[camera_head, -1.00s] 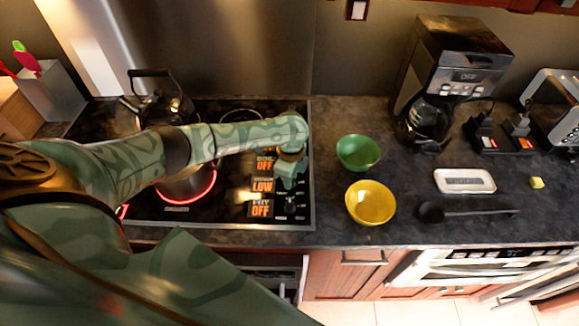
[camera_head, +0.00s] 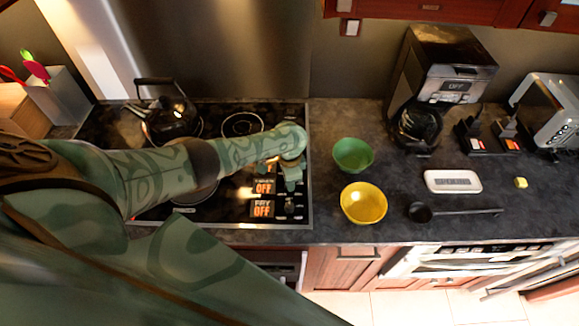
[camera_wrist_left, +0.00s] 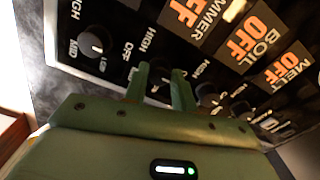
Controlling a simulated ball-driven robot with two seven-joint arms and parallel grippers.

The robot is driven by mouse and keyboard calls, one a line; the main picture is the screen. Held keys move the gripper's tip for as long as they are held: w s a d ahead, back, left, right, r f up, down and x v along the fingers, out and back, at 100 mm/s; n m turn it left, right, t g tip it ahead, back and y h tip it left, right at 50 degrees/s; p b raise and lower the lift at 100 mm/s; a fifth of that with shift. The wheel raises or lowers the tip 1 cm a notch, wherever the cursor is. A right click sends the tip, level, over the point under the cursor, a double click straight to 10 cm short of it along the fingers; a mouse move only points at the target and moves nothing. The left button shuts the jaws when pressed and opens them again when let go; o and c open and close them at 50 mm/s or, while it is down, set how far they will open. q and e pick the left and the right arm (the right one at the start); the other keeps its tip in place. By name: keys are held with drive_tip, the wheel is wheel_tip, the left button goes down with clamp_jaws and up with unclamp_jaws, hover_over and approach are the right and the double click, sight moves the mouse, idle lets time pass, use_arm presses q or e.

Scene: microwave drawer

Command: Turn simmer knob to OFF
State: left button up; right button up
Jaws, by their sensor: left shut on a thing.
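The stove control panel is at the right side of the black cooktop (camera_head: 240,215). The simmer display (camera_head: 264,187) reads OFF in orange; it also shows in the left wrist view (camera_wrist_left: 194,16). My left gripper (camera_head: 291,180) reaches over the panel from the left. In the left wrist view, its two fingers (camera_wrist_left: 160,86) are closed around the sides of the simmer knob (camera_wrist_left: 161,73), whose lower part they partly hide. Other black knobs flank it, including the fry knob (camera_wrist_left: 97,42). The fry display (camera_head: 262,209) also reads OFF. My right gripper is not in view.
A kettle (camera_head: 170,118) stands at the back left of the cooktop. A coffee maker (camera_head: 445,75) and black spoon (camera_head: 455,211) are farther right. Counter front between them is clear.

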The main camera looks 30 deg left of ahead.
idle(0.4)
use_arm(q)
drive_tip(key=o, duration=1)
wheel_tip(320, 180, up, 16)
drive_tip(key=p, duration=0.7)
drive_tip(key=shift+r, duration=0.2)
